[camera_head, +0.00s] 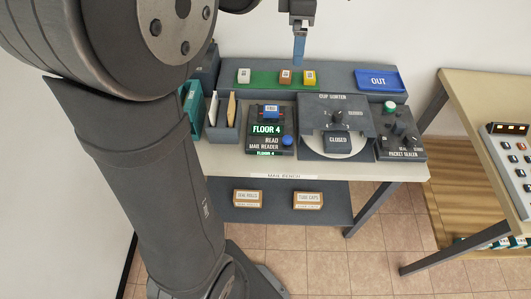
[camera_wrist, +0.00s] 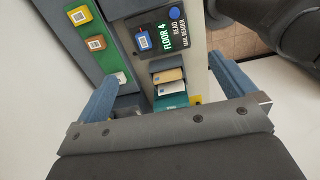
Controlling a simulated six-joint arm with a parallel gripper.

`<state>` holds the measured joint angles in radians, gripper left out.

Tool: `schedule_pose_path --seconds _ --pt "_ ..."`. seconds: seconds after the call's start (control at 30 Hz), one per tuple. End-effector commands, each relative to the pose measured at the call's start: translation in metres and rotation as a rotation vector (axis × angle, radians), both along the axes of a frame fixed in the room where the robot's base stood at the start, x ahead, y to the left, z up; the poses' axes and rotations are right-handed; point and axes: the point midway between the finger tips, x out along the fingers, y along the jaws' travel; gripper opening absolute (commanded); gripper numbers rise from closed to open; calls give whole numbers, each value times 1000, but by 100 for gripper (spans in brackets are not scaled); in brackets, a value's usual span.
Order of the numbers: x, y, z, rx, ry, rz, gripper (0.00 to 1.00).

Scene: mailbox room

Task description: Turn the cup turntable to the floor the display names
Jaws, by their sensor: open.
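The cup sorter (camera_head: 332,103) stands on the bench, a grey housing with a pale round turntable (camera_head: 346,154) showing at its front. A dark block on it reads CLOSED (camera_head: 337,139). The mail reader's display (camera_head: 267,129) reads FLOOR 4, and it also shows in the wrist view (camera_wrist: 166,36). A small blue item with a white label (camera_head: 271,110) sits on the reader. My gripper (camera_head: 298,62) hangs above the bench's back shelf, left of and behind the sorter. In the wrist view my gripper (camera_wrist: 162,72) is open and empty, its blue fingers wide apart.
White, brown (camera_head: 285,77) and yellow blocks sit on a green strip on the raised shelf. A blue OUT tray (camera_head: 380,81) is right of them. The packet sealer (camera_head: 400,145) adjoins the sorter's right side. Envelopes stand in a holder (camera_head: 222,133) at left.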

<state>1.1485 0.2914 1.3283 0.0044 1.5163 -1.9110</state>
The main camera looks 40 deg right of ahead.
Motion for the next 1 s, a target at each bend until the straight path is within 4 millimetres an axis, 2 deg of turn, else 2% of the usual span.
schedule_pose_path --seconds 0.03,0.27,0.37,0.7,0.83,1.0 --pt "0 0 0 0 0 0 96" --pt "-1 -3 -2 0 0 -21 51" --pt "-8 -17 -11 2 2 -125 50" --pt "-61 -102 -68 -4 3 -830 50" --pt "-77 -119 -83 -6 3 -1003 50" --pt "-83 -127 -92 -9 1 -1079 50"
